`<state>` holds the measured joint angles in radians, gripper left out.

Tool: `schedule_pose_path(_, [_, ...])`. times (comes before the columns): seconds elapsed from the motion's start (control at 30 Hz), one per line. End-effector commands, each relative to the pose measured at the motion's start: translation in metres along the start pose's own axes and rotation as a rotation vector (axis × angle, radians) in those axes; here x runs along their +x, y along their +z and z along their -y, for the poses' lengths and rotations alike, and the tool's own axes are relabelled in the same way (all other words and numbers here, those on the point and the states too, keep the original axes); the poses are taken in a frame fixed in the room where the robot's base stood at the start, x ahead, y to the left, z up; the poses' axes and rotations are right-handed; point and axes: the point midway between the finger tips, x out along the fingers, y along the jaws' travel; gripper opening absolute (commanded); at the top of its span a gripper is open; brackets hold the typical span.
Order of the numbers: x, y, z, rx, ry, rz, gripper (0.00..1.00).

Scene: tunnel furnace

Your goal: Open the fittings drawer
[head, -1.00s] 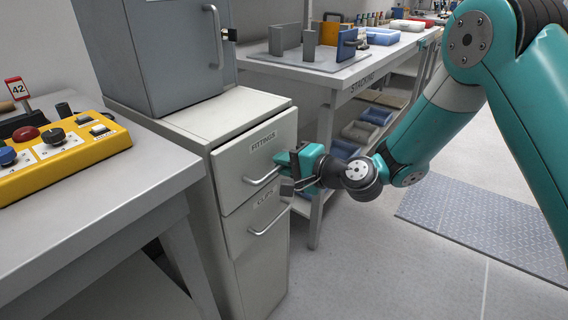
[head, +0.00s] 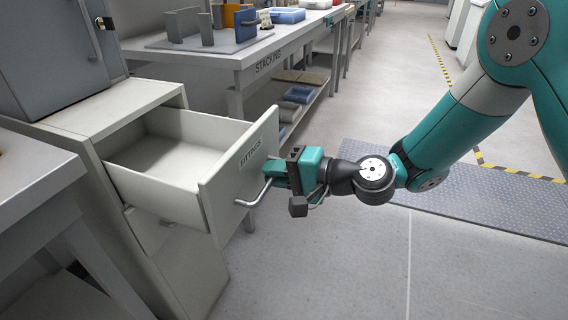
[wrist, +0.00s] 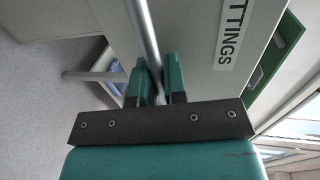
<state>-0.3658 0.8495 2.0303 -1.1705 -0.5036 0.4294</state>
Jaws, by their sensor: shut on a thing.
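The fittings drawer (head: 226,190) stands pulled well out of the white cabinet (head: 100,118) in the head view. Its inside shows and looks empty. The front carries a FITTINGS label, which also shows in the wrist view (wrist: 233,38), and a bar handle (head: 255,194). My gripper (head: 275,172) is at the drawer front, shut on the handle. In the wrist view the handle bar (wrist: 146,42) runs between the two teal fingers. The clips drawer below is mostly hidden by the open drawer.
A grey locker (head: 58,50) stands on the cabinet. A bench marked STACKING (head: 240,52) with trays and upright plates is behind. A grey worktop (head: 28,178) is at the left. The floor (head: 350,265) in front is clear, with a grey mat (head: 460,205) to the right.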

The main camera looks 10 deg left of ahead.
Motion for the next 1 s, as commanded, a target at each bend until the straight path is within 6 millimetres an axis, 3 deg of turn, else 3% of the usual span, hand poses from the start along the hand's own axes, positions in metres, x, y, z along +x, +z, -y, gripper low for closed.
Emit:
schedule_pose_path(0.47, [-0.0007,0.0051,0.0001,-0.007,0.000,0.011,0.00])
schedule_pose_path(0.5, [-0.0007,0.0050,0.0001,-0.006,0.000,0.011,0.15])
schedule_pose_path(0.6, [-0.0009,0.0052,0.0001,-0.006,0.000,0.012,0.36])
schedule_pose_path(1.0, [-0.0016,0.0055,-0.0001,-0.004,0.000,0.013,0.36])
